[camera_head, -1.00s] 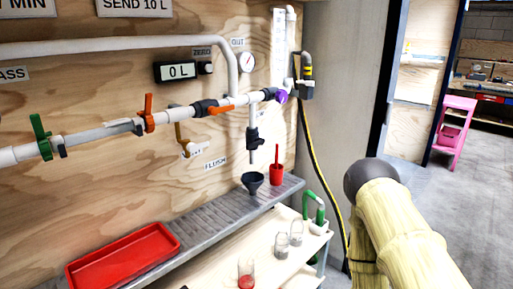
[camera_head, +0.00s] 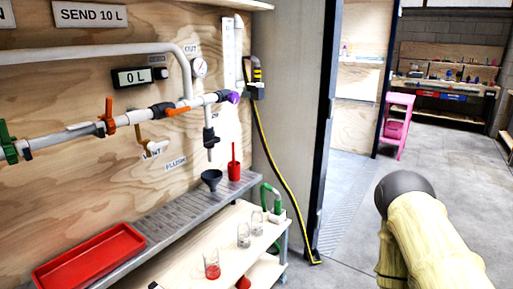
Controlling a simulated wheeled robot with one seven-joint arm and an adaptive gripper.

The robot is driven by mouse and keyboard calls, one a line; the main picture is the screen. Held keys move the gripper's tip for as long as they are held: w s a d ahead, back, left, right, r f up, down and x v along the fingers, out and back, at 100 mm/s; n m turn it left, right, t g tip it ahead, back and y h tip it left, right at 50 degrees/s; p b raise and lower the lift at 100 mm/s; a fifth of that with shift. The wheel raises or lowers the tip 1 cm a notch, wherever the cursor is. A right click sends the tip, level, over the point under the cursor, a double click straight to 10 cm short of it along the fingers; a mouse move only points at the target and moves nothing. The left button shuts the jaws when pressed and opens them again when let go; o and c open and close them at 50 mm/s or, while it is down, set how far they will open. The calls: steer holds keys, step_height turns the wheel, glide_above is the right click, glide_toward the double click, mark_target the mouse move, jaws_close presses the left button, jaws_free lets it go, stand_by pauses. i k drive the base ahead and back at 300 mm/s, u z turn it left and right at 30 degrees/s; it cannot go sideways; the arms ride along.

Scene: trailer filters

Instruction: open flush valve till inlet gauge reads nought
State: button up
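A plywood wall on the left carries a white pipe run (camera_head: 75,132). A short branch with a black valve (camera_head: 209,137) hangs down above a dark funnel (camera_head: 211,177); the FLUSH label (camera_head: 175,162) is beside it, lower left. Whether this valve is open cannot be told. A round gauge (camera_head: 199,67) sits under the OUT label; its reading is too small to tell. No gauge marked as inlet is in view. My arm, in a yellow cover, shows at the lower right, but my gripper is out of view.
A grey grated shelf (camera_head: 150,222) holds a red tray (camera_head: 88,257) and red cup (camera_head: 234,168). Below is a wooden trolley (camera_head: 205,245) with glasses. A yellow-black hose (camera_head: 270,150) hangs by the door frame. Open floor (camera_head: 345,245) lies right, with a pink stool (camera_head: 397,122) beyond.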

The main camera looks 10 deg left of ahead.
mark_target(216, 139)
steer(key=u, duration=1)
steer(key=k, duration=0.1)
steer(key=z, duration=1.6)
steer(key=i, duration=0.7)
steer(key=u, duration=0.45)
